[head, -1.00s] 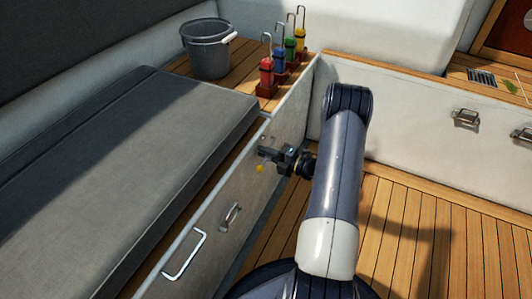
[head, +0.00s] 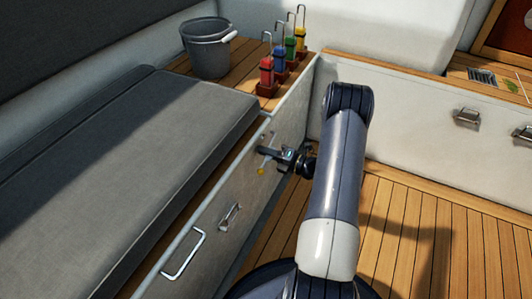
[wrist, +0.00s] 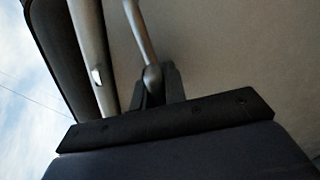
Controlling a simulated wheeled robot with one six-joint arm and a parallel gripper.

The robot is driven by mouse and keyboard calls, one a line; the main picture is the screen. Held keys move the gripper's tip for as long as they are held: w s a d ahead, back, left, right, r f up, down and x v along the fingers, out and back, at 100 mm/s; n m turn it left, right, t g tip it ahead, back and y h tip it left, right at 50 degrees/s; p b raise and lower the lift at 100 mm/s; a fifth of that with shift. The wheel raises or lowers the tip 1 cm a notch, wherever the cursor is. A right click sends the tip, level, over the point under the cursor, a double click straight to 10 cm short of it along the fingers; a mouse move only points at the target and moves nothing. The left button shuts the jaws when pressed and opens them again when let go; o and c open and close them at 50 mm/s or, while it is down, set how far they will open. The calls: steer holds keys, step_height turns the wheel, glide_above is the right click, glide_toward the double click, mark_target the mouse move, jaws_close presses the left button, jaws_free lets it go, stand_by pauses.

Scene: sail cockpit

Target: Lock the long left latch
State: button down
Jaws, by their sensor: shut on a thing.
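My gripper (head: 268,153) is at the upper far part of the grey locker front (head: 250,190), beside the cushioned bench. In the wrist view, its dark fingers (wrist: 158,82) are shut around the rounded end of a slim metal lever, the long latch (wrist: 139,30). The lever runs up from the fingers, close to the pale panel. In the head view my gripper hides most of this latch.
A smaller metal latch (head: 230,216) and a pale U-shaped handle (head: 184,255) sit nearer on the same front. A grey bucket (head: 207,50) and several coloured hooked items (head: 280,62) stand on the wooden ledge behind. The slatted floor (head: 420,230) at right is clear.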

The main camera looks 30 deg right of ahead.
steer(key=n+b, duration=0.1)
steer(key=n, duration=0.2)
steer(key=shift+f+n, duration=0.1)
steer(key=shift+n, duration=0.3)
steer(key=n+b, duration=0.1)
steer(key=n, duration=0.2)
steer(key=shift+n, duration=0.3)
steer(key=n+b, duration=0.2)
steer(key=n, duration=0.2)
steer(key=shift+n+b, duration=0.65)
steer(key=shift+n, duration=0.65)
steer(key=c, duration=1.5)
jaws_free()
steer(key=p+v, duration=0.3)
steer(key=v, duration=0.8)
steer(key=shift+w, duration=0.1)
